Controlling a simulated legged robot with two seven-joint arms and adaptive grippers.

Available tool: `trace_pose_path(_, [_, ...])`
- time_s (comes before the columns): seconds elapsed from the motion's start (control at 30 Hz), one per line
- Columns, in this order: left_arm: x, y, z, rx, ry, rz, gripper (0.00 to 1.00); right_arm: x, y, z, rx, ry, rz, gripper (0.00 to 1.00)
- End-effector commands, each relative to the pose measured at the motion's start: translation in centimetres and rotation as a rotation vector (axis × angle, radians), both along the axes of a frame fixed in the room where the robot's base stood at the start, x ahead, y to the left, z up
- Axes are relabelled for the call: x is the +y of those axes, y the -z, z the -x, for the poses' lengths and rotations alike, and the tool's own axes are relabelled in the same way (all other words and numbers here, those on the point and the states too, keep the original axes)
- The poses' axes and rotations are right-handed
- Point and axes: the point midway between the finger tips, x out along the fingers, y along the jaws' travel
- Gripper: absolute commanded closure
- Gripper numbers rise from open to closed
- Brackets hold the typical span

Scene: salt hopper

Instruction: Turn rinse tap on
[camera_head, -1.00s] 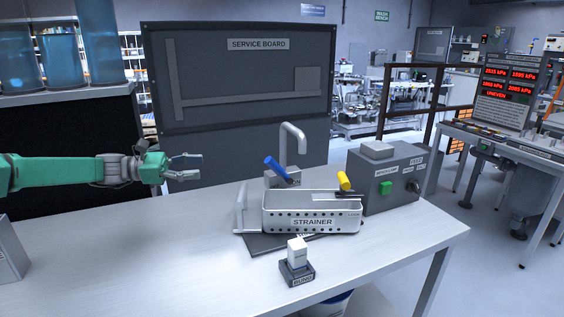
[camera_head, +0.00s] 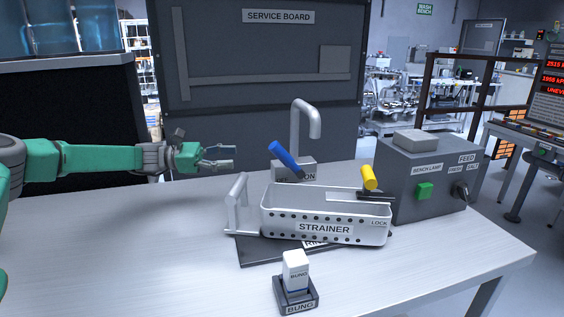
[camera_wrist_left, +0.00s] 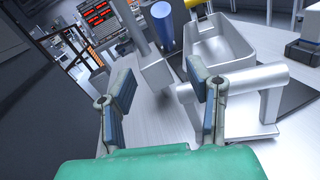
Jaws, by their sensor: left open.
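The rinse tap (camera_head: 305,125) is a grey curved spout on a block behind the strainer. Its blue lever (camera_head: 284,157) slants up to the left, and the block's label is partly hidden behind it. My left gripper (camera_head: 232,157) is open and empty, left of the blue lever and apart from it, at about its height. In the left wrist view the blue lever (camera_wrist_left: 162,27) lies beyond the open fingers (camera_wrist_left: 160,95), near the top middle. My right gripper is in neither view.
The white strainer (camera_head: 325,228) with a side handle (camera_head: 236,205) stands in front of the tap. A yellow lever (camera_head: 369,177) and a grey feed box (camera_head: 430,180) are at right. A bung (camera_head: 296,272) stands in its holder at front. The table's left is clear.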

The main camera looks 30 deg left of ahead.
Motion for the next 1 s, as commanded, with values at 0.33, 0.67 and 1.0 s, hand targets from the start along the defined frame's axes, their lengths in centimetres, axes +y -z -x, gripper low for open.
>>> trace_pose_path(0.33, [-5.6,-0.1,-3.8,-0.001,0.007,-0.001,0.55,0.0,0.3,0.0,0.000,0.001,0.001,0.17])
trace_pose_path(0.67, [-9.6,-0.1,-7.0,-0.001,0.003,0.003,0.55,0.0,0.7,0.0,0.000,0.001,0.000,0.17])
trace_pose_path(1.0, [-11.1,-0.2,-7.7,-0.001,0.003,0.000,0.55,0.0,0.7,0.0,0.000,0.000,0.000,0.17])
